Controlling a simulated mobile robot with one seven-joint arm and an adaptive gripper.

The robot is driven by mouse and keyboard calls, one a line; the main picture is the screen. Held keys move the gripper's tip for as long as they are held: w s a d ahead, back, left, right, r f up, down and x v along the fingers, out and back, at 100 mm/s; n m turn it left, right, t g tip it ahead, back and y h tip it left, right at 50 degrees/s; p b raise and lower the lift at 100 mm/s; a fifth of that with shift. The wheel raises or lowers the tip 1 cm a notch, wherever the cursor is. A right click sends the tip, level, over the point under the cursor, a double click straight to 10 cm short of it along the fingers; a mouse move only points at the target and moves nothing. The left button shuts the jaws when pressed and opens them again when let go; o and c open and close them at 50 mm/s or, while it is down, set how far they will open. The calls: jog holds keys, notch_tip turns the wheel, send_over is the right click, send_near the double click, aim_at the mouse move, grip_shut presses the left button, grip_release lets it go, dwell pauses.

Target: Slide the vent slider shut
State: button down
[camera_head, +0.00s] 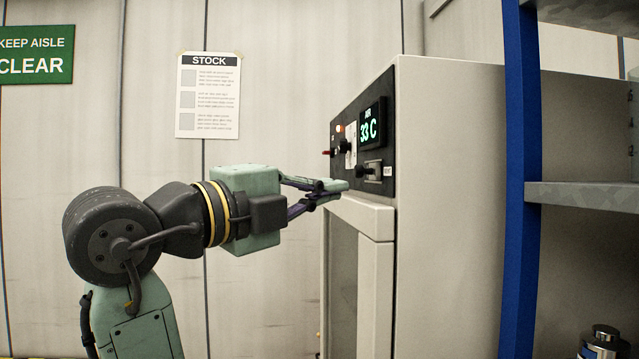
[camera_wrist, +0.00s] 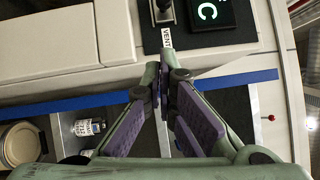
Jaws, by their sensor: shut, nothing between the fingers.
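The vent slider (camera_head: 374,168) is a small knob in a slot low on the black control panel of a pale cabinet. In the wrist view the slider (camera_wrist: 163,12) is at the top edge, partly cut off, above a white VENT label (camera_wrist: 167,37). My gripper (camera_head: 345,185) is shut and empty, its tips just left of and below the slider in the head view. In the wrist view my gripper (camera_wrist: 166,66) has its tips just below the label. I cannot tell whether they touch the panel.
The panel also carries a green 33 C display (camera_head: 371,124), a black knob (camera_head: 345,146) and a red lever (camera_head: 328,153). The cabinet door (camera_head: 345,270) is below. A blue shelf post (camera_head: 520,180) stands to the right. A STOCK sheet (camera_head: 208,95) hangs on the wall.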

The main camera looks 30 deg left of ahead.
jog(key=p, duration=0.3)
send_near(375, 176)
jog(key=w+d, duration=0.2)
jog(key=d, duration=0.1)
jog(key=shift+w+a+r+p, duration=0.1)
jog(key=shift+w+a+p, duration=0.25)
jog(key=shift+w, duration=0.3)
jog(key=shift+w+a+r+p, duration=0.15)
jog(key=shift+w+a+p, duration=0.15)
jog(key=shift+w, duration=0.4)
